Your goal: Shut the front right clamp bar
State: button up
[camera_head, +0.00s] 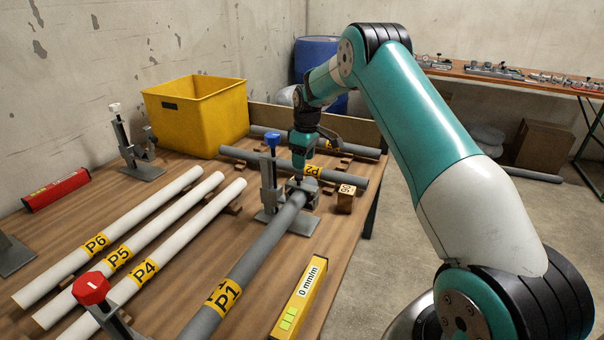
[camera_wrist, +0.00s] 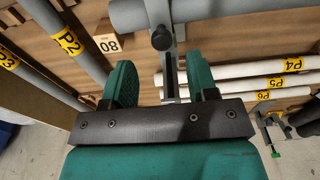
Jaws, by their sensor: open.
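A grey clamp with a blue knob (camera_head: 272,140) stands on a flat plate at the far end of grey pipe P1 (camera_head: 250,262). My gripper (camera_head: 302,180) is low over this clamp, pointing down; its fingertips are small and partly hidden there. In the wrist view my gripper (camera_wrist: 162,80) is open, and a grey clamp bar (camera_wrist: 170,75) with a dark round knob (camera_wrist: 162,40) reaches between its fingers. I cannot tell whether the fingers touch the bar. A red-knobbed clamp (camera_head: 91,288) stands at the near edge, partly cut off.
White pipes P4 (camera_head: 150,262), P5 and P6 lie to the left. A wooden block (camera_head: 345,198) sits just right of the clamp. Pipe P2 (camera_head: 280,165) lies behind. A yellow level (camera_head: 300,300) lies near the right edge. A yellow bin (camera_head: 195,115) stands at the back.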

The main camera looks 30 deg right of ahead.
notch_tip(320, 180, up, 9)
jog(key=shift+s+d+r, duration=0.15)
jog(key=shift+s+r, duration=0.05)
jog(key=shift+s, duration=0.1)
dwell(0.4)
jog(key=s+a+r+y+p, duration=0.1)
jog(key=s+a+r+p, duration=0.2)
jog(key=s+a+r, duration=0.6)
jog(key=s+a+r+y+p, duration=0.1)
jog(key=s+a+r+p, duration=0.4)
jog(key=a, duration=0.6)
jog(key=s+a+r+y+p, duration=0.1)
jog(key=s+a, duration=0.4)
jog(key=s, duration=0.7)
jog(key=s+a+r+p, duration=0.2)
jog(key=s+a+r, duration=0.2)
jog(key=s, duration=0.9)
jog(key=shift+s+a+n+g+y, duration=0.25)
jog(key=shift+a+n+g+y, duration=0.15)
jog(key=shift+a, duration=0.3)
